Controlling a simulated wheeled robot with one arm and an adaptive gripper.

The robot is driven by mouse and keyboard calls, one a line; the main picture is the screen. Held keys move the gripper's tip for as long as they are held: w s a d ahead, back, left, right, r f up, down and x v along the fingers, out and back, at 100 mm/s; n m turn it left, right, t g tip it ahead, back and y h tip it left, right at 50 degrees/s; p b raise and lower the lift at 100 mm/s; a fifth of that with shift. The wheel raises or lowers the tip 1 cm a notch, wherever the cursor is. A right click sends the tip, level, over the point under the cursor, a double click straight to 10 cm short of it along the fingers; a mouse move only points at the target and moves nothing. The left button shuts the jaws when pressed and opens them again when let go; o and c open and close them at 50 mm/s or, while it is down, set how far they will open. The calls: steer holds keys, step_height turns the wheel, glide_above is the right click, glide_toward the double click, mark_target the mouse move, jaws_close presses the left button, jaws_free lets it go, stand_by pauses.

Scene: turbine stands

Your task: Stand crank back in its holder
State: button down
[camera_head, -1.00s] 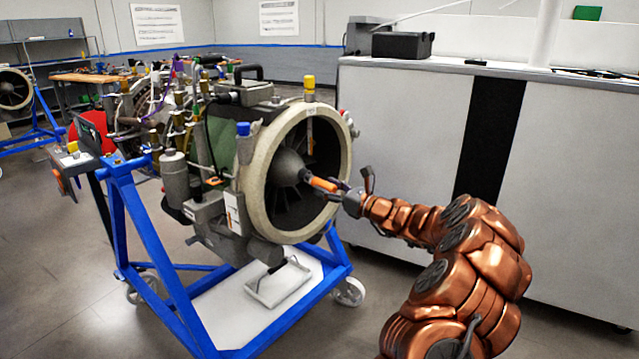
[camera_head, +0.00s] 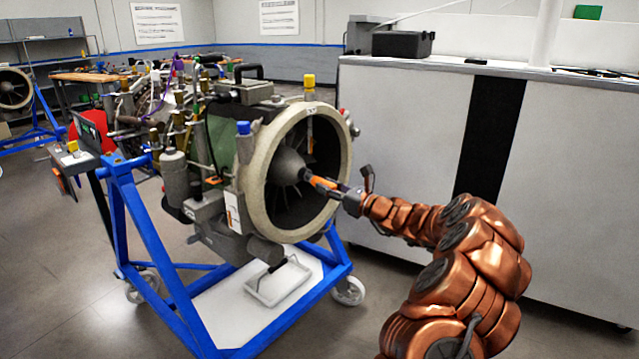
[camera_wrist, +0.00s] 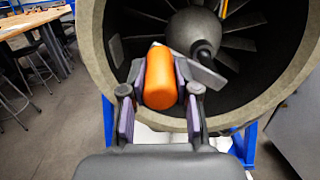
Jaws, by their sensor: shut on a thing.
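The crank has an orange grip (camera_wrist: 161,78) and a grey bar (camera_wrist: 201,76). The bar runs from behind the grip to the right, below the dark tip of the turbine's nose cone (camera_wrist: 191,32). Whether it still joins the hub cannot be told. My gripper (camera_wrist: 160,100) has one finger on each side of the orange grip and is shut on it. In the head view my gripper (camera_head: 343,192) reaches from the right into the mouth of the inlet ring (camera_head: 257,203), with the orange grip (camera_head: 322,184) at its tip. I cannot clearly identify the crank's holder.
The turbine sits on a blue wheeled stand (camera_head: 150,235) with a white lower tray (camera_head: 215,310). The inlet rim surrounds the working space closely. A tall white cabinet (camera_head: 405,130) stands behind my arm. Open floor lies at the left front.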

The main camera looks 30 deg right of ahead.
steer(key=shift+s+d, duration=0.35)
steer(key=shift+s, duration=0.25)
stand_by(0.4)
steer(key=shift+p+v, duration=0.5)
steer(key=shift+v, duration=1.6)
